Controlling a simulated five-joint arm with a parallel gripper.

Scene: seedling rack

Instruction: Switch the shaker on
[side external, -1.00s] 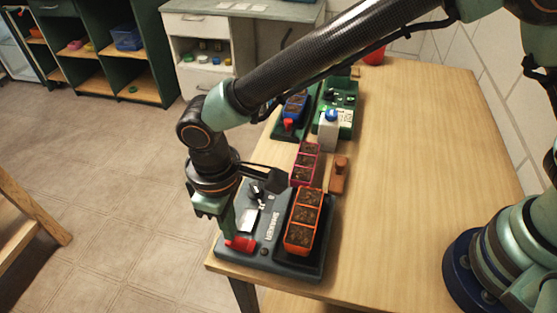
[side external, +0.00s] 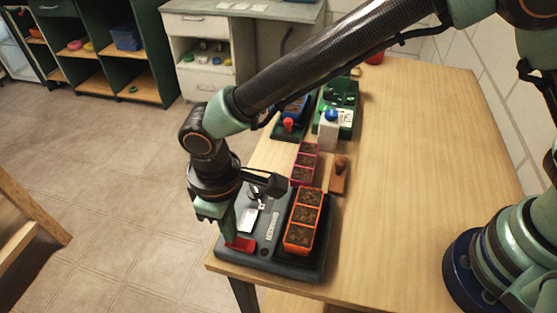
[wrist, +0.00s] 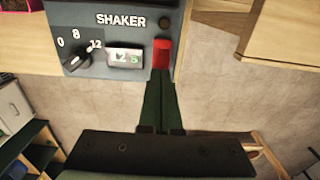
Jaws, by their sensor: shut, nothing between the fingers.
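The shaker (side external: 284,263) is a dark grey box at the near left end of the table. Its red switch (side external: 240,244) sits at its left corner and also shows in the wrist view (wrist: 161,54). My gripper (side external: 230,236) is shut and empty, pointing down at the switch. In the wrist view its fingertips (wrist: 160,84) meet the switch's lower edge; they look to be touching it, and partly hide it in the side view. A black dial (wrist: 78,60) is marked 0, 8, 12.
An orange tray of soil cells (side external: 303,222) stands on the shaker's right part. Behind are a pink tray (side external: 304,165), a brown wooden-handled block (side external: 339,174), a white bottle with blue cap (side external: 329,130) and green equipment (side external: 350,95).

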